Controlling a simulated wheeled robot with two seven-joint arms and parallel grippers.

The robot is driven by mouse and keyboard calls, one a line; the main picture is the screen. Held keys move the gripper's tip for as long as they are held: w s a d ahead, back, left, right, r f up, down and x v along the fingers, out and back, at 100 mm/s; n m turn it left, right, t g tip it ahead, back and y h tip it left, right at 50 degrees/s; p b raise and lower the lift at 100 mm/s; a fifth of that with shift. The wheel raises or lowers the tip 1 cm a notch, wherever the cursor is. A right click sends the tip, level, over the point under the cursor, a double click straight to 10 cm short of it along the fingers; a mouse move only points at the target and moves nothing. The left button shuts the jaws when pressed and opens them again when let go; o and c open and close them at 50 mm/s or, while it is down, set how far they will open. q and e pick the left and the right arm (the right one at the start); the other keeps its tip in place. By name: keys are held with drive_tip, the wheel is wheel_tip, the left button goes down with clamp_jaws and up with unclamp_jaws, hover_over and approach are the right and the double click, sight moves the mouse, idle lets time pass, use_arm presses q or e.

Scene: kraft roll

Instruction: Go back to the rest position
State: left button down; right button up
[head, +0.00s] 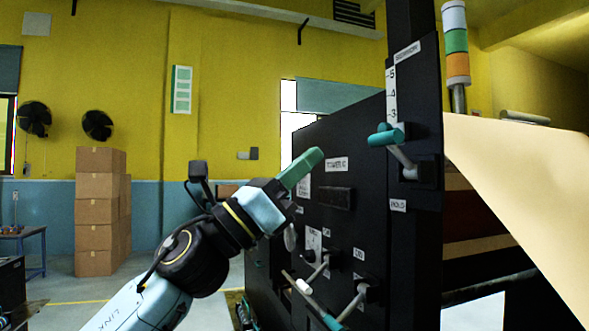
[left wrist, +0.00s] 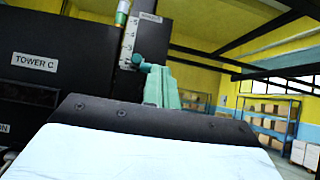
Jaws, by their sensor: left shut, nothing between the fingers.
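My left gripper (head: 311,161) is raised in front of the black machine panel (head: 350,215), with its teal fingers shut and empty. In the left wrist view its fingers (left wrist: 161,86) point up past the dark gripper body. In the head view it is left of and below a teal-handled lever (head: 386,136) beside a numbered scale, apart from it. In the left wrist view the lever's teal end (left wrist: 140,62) shows just behind the fingertips. My right gripper is not in view.
Several levers (head: 353,303) stick out low on the panel, near my left forearm. A signal light (head: 456,45) and a sheet of kraft paper (head: 530,190) are on the right. Stacked cardboard boxes (head: 97,212) stand far left. The floor between boxes and machine looks open.

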use_arm(q)
drive_tip(key=shift+s+a+r, duration=0.1)
drive_tip(key=shift+s+a, duration=0.1)
drive_tip(key=shift+a, duration=0.45)
